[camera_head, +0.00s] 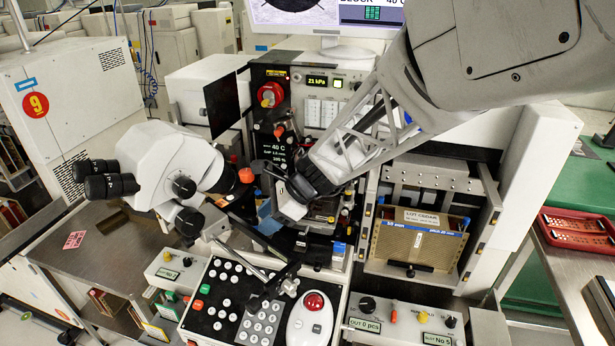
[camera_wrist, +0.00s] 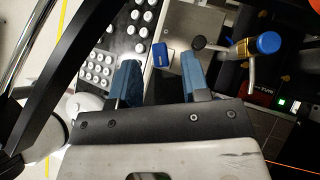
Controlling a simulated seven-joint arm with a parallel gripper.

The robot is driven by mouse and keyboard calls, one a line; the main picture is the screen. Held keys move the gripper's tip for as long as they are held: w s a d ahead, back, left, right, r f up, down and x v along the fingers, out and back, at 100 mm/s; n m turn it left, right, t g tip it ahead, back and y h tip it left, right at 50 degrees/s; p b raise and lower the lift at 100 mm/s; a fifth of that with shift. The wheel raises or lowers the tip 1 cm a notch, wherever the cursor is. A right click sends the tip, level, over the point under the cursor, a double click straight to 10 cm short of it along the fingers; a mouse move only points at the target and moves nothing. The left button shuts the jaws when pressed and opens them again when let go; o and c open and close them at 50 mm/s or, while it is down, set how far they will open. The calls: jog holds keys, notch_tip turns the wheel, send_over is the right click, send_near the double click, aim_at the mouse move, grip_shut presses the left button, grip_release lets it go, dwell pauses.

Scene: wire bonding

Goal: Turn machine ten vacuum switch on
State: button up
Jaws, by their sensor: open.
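The machine in front of me has a dark upper panel (camera_head: 272,105) with a red knob. Beside it a small display (camera_head: 318,80) reads about 21 kPa. I cannot tell which control is the vacuum switch; no label for it is readable. My gripper (camera_head: 283,222) points down into the middle of the machine, below the panel, and hides part of the work area. In the wrist view my gripper (camera_wrist: 161,82) has two blue fingers spread apart with nothing held between them. A small blue block (camera_wrist: 161,54) shows beyond the gap. A blue-capped metal fitting (camera_wrist: 268,43) is right of the fingers.
A white microscope (camera_head: 180,165) stands left of my gripper. A keypad console (camera_head: 235,305) with a white mouse-like control (camera_head: 310,318) lies in front. A brown magazine (camera_head: 418,243) sits in the right bay. A small green light (camera_wrist: 281,101) glows.

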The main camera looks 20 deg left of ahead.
jog(key=shift+x, duration=1.35)
jog(key=shift+c, duration=0.3)
grip_shut()
